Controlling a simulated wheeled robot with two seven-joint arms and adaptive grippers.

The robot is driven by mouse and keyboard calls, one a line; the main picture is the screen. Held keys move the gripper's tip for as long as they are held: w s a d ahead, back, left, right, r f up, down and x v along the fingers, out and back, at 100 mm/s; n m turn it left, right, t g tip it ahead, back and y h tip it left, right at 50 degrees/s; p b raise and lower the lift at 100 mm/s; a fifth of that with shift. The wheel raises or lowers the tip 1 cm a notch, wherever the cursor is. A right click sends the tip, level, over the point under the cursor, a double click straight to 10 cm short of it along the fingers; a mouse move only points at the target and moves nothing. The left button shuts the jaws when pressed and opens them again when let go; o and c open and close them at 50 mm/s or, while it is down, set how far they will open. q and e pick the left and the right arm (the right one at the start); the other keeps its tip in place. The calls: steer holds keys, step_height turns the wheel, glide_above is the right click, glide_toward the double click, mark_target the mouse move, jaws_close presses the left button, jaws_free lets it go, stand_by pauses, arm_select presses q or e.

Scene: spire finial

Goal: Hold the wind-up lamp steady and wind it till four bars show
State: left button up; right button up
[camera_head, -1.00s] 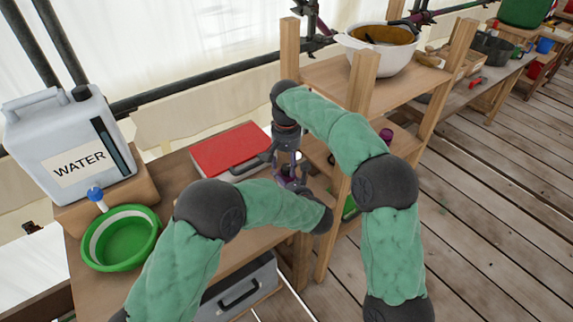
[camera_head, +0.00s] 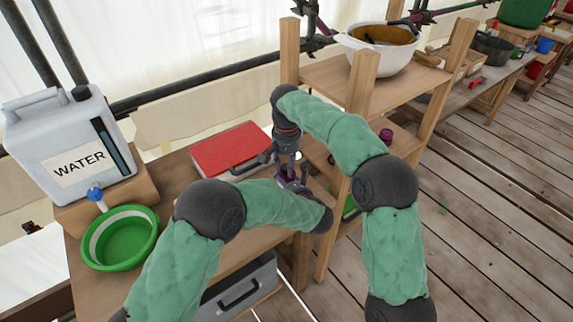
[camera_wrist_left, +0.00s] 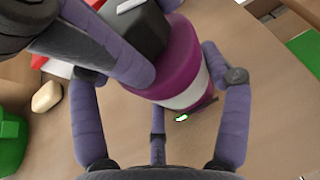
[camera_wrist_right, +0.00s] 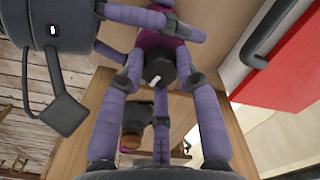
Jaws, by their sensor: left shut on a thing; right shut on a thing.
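The wind-up lamp has a magenta body with a white band (camera_wrist_left: 187,88). A dark knob (camera_wrist_right: 159,68) with a pale mark sits on one end, in the right wrist view. A small lit green-and-white patch (camera_wrist_left: 181,118) shows by the lamp in the left wrist view; I cannot count bars. My left gripper (camera_wrist_left: 162,95) is shut around the lamp's body. My right gripper (camera_wrist_right: 160,82) is shut on the knob, its fingers around it. In the head view, both grippers meet over the bench, and fingers hide most of the lamp.
A red-lidded case (camera_head: 230,149) lies behind the grippers on the bench. A green basin (camera_head: 125,243) and a white water container (camera_head: 68,145) stand left. A wooden shelf (camera_head: 345,80) rises close on the right. A grey toolbox (camera_head: 240,292) is below.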

mark_target(286, 167)
steer(key=shift+m, duration=0.9)
steer(key=o, duration=1.2)
steer(key=shift+c, duration=0.2)
step_height(286, 167, up, 12)
